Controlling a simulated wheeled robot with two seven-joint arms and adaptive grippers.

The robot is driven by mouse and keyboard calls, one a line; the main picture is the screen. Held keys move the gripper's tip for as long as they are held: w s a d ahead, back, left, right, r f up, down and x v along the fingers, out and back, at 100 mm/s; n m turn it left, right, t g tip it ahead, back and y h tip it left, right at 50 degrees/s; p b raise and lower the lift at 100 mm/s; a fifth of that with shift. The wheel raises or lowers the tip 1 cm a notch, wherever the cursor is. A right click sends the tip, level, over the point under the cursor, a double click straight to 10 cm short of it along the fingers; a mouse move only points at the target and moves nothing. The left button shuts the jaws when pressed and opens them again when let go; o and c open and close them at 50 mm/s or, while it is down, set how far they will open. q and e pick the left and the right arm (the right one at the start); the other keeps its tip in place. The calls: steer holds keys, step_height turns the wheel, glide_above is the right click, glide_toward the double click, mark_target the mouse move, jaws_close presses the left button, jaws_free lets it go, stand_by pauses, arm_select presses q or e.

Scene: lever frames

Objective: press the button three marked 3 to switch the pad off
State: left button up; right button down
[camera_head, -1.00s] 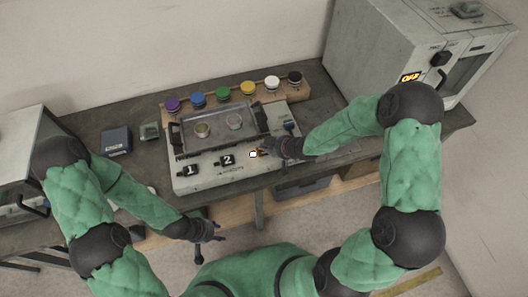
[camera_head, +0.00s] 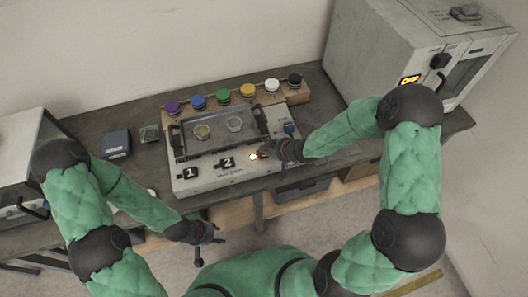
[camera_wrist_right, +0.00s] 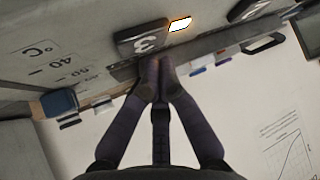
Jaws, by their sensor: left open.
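The black button marked 3 (camera_wrist_right: 143,40) is on the pad's front panel in the right wrist view, with a lit lamp (camera_wrist_right: 180,24) beside it. My right gripper (camera_wrist_right: 158,63) has its fingertips together just below the button's edge; I cannot tell whether they touch it. In the head view my right gripper (camera_head: 270,152) covers most of button 3, and the lamp glows white-orange at its tip. The pad (camera_head: 210,182) also carries button 1 (camera_head: 190,172) and button 2 (camera_head: 227,162). My left gripper (camera_head: 207,234) hangs open and empty in front of the table.
A metal tray (camera_head: 180,143) with two small dishes sits on the pad. A wooden rack of several coloured-lidded jars (camera_head: 223,96) stands behind. An oven (camera_head: 385,50) with an OFF display is at right. A dark blue box (camera_head: 116,142) is at left.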

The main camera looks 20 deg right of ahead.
steer(key=shift+f, duration=0.15)
steer(key=shift+f+b, duration=0.3)
steer(key=shift+b, duration=0.1)
steer(key=shift+f, duration=0.2)
stand_by(0.7)
steer(key=shift+r, duration=0.1)
steer(key=shift+r+p, duration=0.5)
steer(key=shift+r, duration=0.1)
steer(key=shift+r, duration=0.1)
step_height(320, 180, up, 6)
steer(key=p, duration=0.5)
stand_by(0.4)
